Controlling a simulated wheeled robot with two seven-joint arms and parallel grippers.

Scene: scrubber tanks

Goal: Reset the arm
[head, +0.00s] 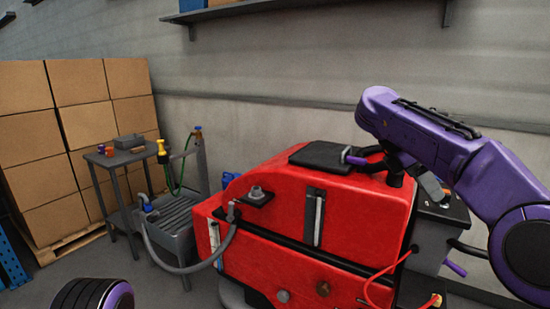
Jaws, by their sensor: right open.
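My right arm comes in from the right, bent over a red scrubber machine (300,225). My right gripper (372,160) is small and dark and hangs below the wrist, over the top of the machine by the black lid (321,156). Its fingers are open. A short purple piece shows beside the fingertips; I cannot tell whether they touch it. Part of my left arm shows at the bottom left edge, and its gripper is out of view.
A grey sink stand (172,219) with a hose running to the machine is at left. A small table (120,160) holding a yellow-topped bottle (162,150) stands beside it. Stacked cardboard boxes (80,130) fill the far left. A wall shelf (230,10) is above.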

